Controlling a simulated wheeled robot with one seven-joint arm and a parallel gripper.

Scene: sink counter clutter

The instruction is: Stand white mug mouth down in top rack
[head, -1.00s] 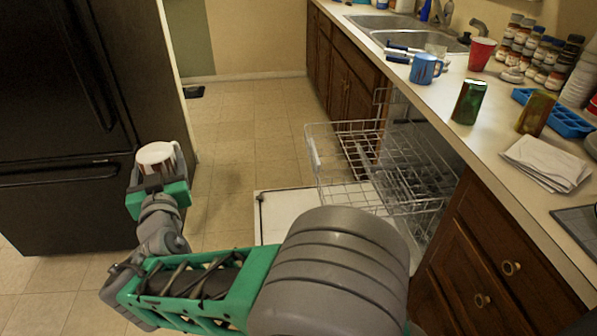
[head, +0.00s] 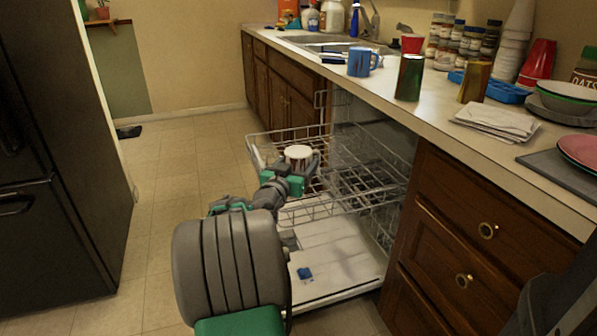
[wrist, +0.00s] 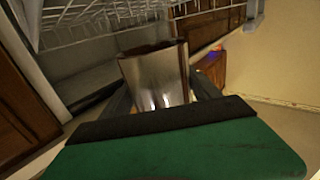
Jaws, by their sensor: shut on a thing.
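The white mug (head: 298,152) is in my gripper (head: 299,165), which is shut on it. In the head view its pale round end faces up; I cannot tell there whether that is base or mouth. In the wrist view the mug (wrist: 155,76) looks brownish and shiny, between the dark fingers. The top rack (head: 262,147) of the dishwasher is pulled out. The mug appears over or just in front of this rack in the head view; its height above the wires is unclear. My gripper hides part of the rack.
The dishwasher door (head: 345,270) is open below, with a small blue thing (head: 304,273) on it. The counter (head: 440,115) at right carries a blue mug (head: 362,62), cans, a napkin stack (head: 497,122) and dishes.

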